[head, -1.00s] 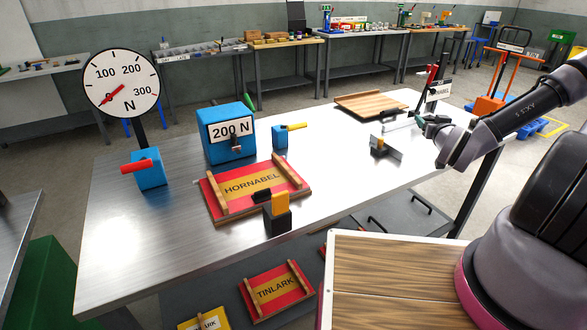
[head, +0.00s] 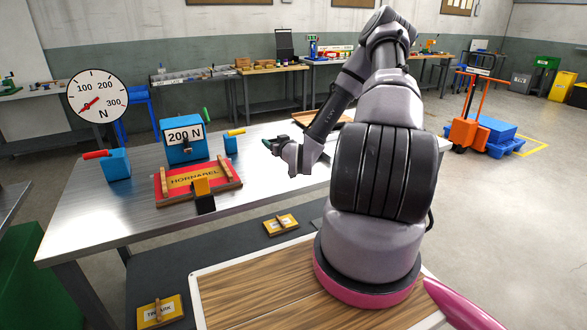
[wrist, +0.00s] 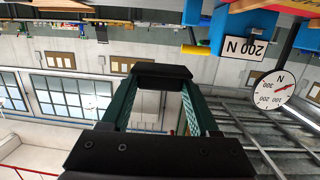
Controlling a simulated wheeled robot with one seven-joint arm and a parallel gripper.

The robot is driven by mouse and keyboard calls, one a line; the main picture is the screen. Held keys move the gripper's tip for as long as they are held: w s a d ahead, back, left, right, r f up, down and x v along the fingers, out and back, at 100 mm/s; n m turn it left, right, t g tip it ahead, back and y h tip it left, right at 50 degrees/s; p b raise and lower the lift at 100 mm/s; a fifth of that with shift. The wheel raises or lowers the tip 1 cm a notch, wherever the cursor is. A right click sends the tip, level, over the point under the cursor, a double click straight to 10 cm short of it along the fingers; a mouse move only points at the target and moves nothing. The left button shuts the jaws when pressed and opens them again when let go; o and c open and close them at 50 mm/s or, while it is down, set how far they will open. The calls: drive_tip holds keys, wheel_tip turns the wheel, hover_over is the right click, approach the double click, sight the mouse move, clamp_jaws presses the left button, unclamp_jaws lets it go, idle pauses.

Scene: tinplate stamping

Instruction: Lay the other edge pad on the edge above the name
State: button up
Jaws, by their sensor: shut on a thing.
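The wrist picture is upside down. In the head view the held block is too small to make out.
A blue 200 N box (head: 183,140) stands behind the plate. A blue block with a red handle (head: 117,163) and a round dial (head: 98,95) are left. A small blue block with a yellow handle (head: 231,144) is right of the box. Bare table lies right of the plate.

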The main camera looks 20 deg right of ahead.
drive_tip(key=shift+n+y, duration=0.3)
drive_tip(key=shift+y, duration=0.1)
drive_tip(key=w+d+f, duration=0.1)
drive_tip(key=d+f, duration=0.2)
drive_tip(key=d, duration=0.1)
drive_tip(key=w+d+f, duration=0.1)
drive_tip(key=d+f, duration=0.2)
drive_tip(key=d, duration=0.1)
drive_tip(key=w+d+f, duration=0.1)
drive_tip(key=d+f, duration=0.3)
drive_tip(key=shift+w+d, duration=0.15)
drive_tip(key=shift+w, duration=0.25)
drive_tip(key=shift+f, duration=2.3)
drive_tip(key=shift+f, duration=0.1)
drive_tip(key=o, duration=1.3)
